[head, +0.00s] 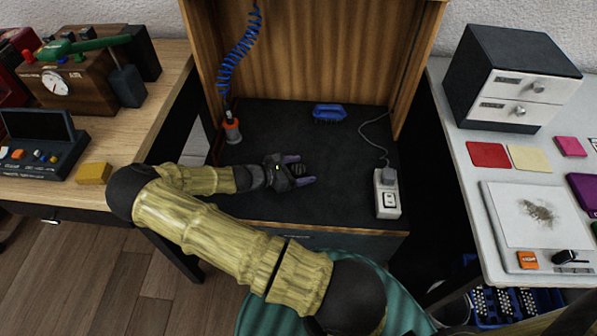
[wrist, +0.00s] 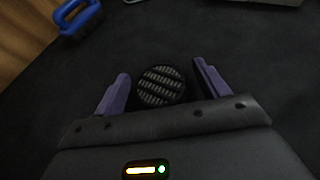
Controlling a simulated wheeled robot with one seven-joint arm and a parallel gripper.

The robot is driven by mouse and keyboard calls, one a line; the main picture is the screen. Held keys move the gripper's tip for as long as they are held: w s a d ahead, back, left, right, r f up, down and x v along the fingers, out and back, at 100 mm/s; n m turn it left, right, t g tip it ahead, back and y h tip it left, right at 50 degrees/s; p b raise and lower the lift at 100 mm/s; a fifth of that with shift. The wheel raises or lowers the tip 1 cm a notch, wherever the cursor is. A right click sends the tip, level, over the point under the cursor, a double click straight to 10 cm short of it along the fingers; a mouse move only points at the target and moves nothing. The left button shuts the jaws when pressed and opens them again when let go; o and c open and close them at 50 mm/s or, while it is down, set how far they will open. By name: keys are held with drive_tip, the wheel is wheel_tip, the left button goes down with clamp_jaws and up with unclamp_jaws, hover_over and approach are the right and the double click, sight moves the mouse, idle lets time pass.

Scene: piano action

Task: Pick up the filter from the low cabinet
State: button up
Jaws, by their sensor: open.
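The filter (wrist: 161,86) is a small round black disc with a ribbed grey face, lying on the dark top of the low cabinet (head: 330,205). In the head view the filter (head: 298,170) shows as a small dark ribbed spot at my fingers. My gripper (head: 302,170) is low over the cabinet top, with its purple fingers apart on either side of the filter. In the wrist view my gripper (wrist: 163,82) is open, and gaps show between the filter and both fingers. The near edge of the filter is close to the gripper body.
A blue brush (head: 329,112) lies at the back of the cabinet top. A white socket block (head: 387,194) with a grey cord is at the right. An orange and grey tool (head: 232,128) on a blue coiled hose stands at the back left. Wooden panels enclose the sides and back.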

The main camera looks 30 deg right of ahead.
sight(299, 168)
drive_tip(key=c, duration=1.1)
drive_tip(key=shift+o, duration=0.2)
wheel_tip(299, 168, up, 10)
drive_tip(key=p, duration=0.3)
